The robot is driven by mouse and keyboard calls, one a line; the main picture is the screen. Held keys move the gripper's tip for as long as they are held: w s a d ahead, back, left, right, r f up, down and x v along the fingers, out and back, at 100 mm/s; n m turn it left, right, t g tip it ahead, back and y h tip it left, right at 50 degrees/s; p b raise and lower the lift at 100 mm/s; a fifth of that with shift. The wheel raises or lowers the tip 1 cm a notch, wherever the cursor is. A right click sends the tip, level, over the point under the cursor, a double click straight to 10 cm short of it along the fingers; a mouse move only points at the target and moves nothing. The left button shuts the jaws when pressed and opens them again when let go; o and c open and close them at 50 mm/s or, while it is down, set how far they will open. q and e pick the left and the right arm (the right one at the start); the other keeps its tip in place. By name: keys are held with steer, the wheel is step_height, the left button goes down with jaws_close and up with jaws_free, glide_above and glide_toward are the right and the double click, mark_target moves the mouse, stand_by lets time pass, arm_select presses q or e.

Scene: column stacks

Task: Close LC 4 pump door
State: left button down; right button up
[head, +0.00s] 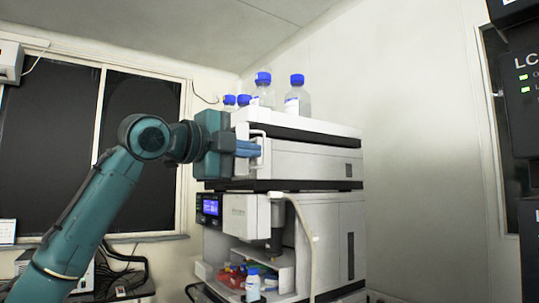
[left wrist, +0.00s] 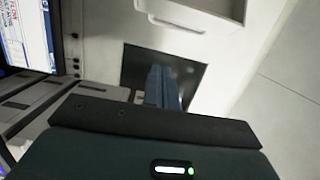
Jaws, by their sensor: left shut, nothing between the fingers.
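The white instrument stack (head: 310,157) stands in the middle of the head view. My left gripper (head: 258,149) is at the front of its upper module, with its blue fingers together and empty. A white looped handle (head: 257,131) shows right beside the fingers; I cannot tell whether they touch it. In the left wrist view the shut fingers (left wrist: 162,84) point at a dark rectangular area (left wrist: 190,72) in a pale surface. Which panel is the LC 4 pump door, and how far it stands open, I cannot tell; my gripper hides part of the module front. My right gripper is not in view.
Blue-capped bottles (head: 297,97) stand on top of the stack. The lower module has a lit display (head: 210,207) and an open bay with small containers (head: 253,285). A pale tube (head: 307,235) hangs in front. A dark LC unit (head: 526,110) is at the right edge.

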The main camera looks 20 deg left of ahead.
arm_select(q)
steer(key=w+p, duration=0.3)
steer(key=w, duration=0.4)
steer(key=shift+w+d+r, duration=0.25)
steer(key=shift+w+r, duration=0.1)
steer(key=shift+r, duration=0.1)
steer(key=shift+s+a+b, duration=0.2)
steer(key=shift+s+b, duration=0.1)
